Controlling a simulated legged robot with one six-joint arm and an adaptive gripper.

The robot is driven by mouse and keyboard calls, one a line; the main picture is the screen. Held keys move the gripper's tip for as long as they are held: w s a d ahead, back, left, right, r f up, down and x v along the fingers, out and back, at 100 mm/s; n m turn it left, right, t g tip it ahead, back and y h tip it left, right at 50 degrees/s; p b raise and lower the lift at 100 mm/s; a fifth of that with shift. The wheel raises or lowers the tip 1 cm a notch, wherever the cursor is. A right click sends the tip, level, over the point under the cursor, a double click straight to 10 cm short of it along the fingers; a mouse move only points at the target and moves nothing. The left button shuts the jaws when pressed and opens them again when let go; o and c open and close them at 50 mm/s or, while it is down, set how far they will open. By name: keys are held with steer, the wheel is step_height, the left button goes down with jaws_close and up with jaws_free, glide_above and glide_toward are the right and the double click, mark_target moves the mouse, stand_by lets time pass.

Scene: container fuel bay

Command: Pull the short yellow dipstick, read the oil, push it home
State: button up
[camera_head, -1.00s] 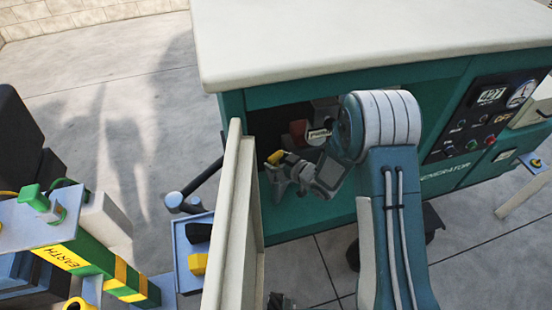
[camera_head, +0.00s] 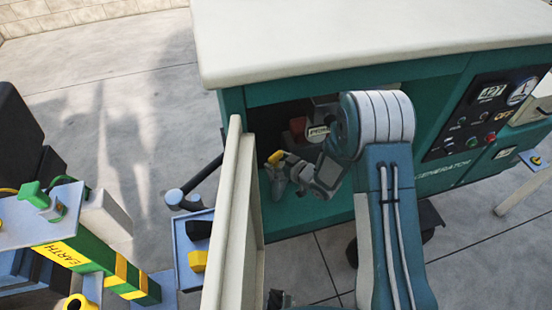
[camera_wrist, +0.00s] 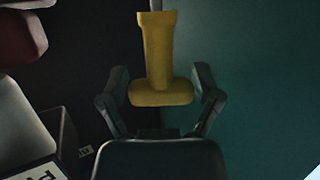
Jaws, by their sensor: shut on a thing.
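The short yellow dipstick (camera_wrist: 159,55) shows in the wrist view as a yellow handle with a wide end, and a thin grey rod leads away from it at the top of the picture. My gripper (camera_wrist: 160,88) has a finger on each side of the wide end and is shut on it. In the head view my gripper (camera_head: 284,172) is inside the open bay of the green generator (camera_head: 300,212), with the yellow handle (camera_head: 276,157) at its fingertips. The far end of the rod is out of sight, so I cannot tell how deep it sits.
A red part (camera_head: 298,126) and a pale labelled part (camera_head: 317,133) sit behind my gripper in the bay. The open cream door (camera_head: 238,215) stands close on the left. The control panel (camera_head: 488,112) is at right. A green-yellow earth post (camera_head: 95,265) stands at lower left.

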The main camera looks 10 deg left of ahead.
steer(key=shift+f, duration=1.85)
steer(key=o, duration=0.9)
steer(key=v, duration=1.2)
